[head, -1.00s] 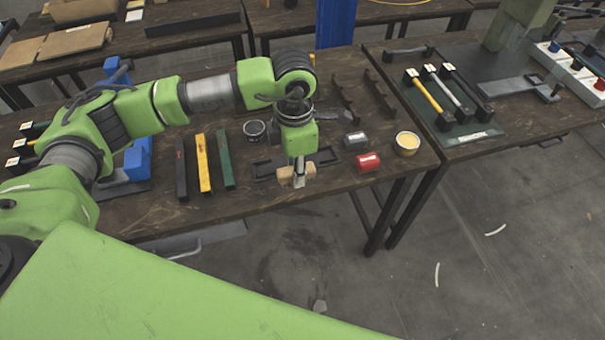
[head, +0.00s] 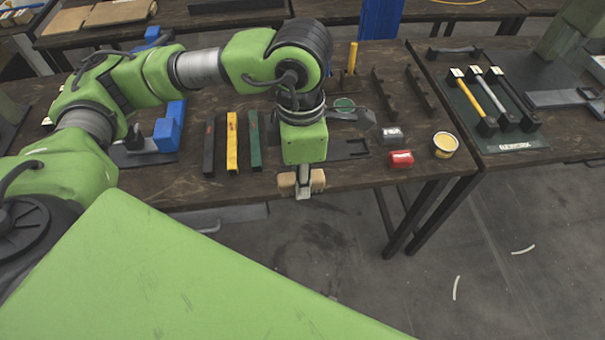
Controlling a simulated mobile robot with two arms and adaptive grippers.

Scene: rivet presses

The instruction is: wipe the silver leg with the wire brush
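The silver leg (head: 489,91) lies on a dark mat on the right-hand table, between a yellow leg (head: 476,97) and a black one (head: 517,98). Its ends sit in black blocks. My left gripper (head: 303,187) points down at the front edge of the left table, well left of the silver leg. It is shut on a tan wooden piece (head: 287,181) that sticks out on both sides of the fingers. This looks like the wire brush's wooden body; no bristles can be made out. My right gripper is not in view.
Black, yellow (head: 232,142) and green bars lie left of my gripper. A dark tray (head: 352,148), a grey block (head: 391,136), a red block (head: 400,159) and an open tin (head: 445,145) stand to its right. Dark rails (head: 390,95) lie behind.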

